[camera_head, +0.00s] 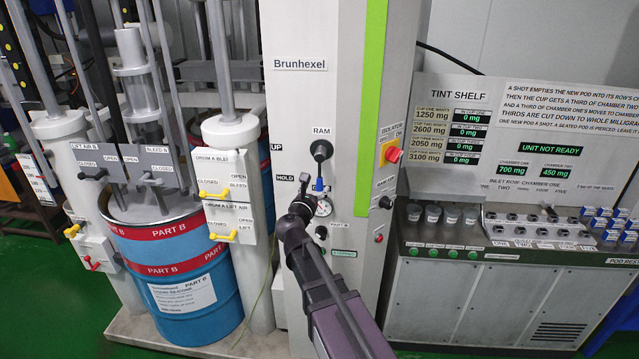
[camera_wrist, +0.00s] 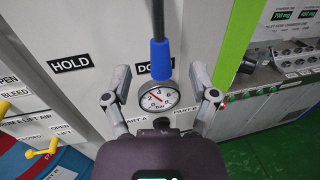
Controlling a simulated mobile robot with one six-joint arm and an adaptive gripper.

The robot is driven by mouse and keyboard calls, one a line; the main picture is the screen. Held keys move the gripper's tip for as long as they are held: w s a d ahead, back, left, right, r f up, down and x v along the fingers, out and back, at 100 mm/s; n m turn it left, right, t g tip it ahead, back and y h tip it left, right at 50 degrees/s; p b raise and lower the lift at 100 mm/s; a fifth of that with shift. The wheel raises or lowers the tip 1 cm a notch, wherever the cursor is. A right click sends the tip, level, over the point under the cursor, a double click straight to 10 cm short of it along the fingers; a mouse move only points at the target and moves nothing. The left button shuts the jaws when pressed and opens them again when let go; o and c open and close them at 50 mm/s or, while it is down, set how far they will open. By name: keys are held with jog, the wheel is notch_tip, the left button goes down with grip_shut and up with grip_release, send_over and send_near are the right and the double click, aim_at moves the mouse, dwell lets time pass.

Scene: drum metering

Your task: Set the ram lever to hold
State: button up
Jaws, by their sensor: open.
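The ram lever is a black shaft with a blue grip (camera_head: 319,185) below a round black hub (camera_head: 321,150), under the RAM label on the white column. It points straight down; in the wrist view its blue grip (camera_wrist: 160,54) partly covers the DOWN label (camera_wrist: 155,68). The HOLD label (camera_wrist: 69,64) is to its left, and UP (camera_head: 264,165) is farther left and higher. My gripper (camera_head: 303,193) is at the column, just left of the grip. In the wrist view my gripper (camera_wrist: 161,78) is open, with a finger either side of the grip's lower end and no visible contact.
A round pressure gauge (camera_wrist: 159,97) is just below the grip. A red emergency knob (camera_head: 393,154) on yellow is to the right. Yellow drum valve handles (camera_head: 215,194) and the blue drum (camera_head: 200,305) stand left. The tint shelf (camera_head: 480,250) is right.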

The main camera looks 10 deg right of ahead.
aim_at(318, 185)
jog(key=shift+x, duration=2)
jog(key=shift+c, duration=0.2)
grip_shut()
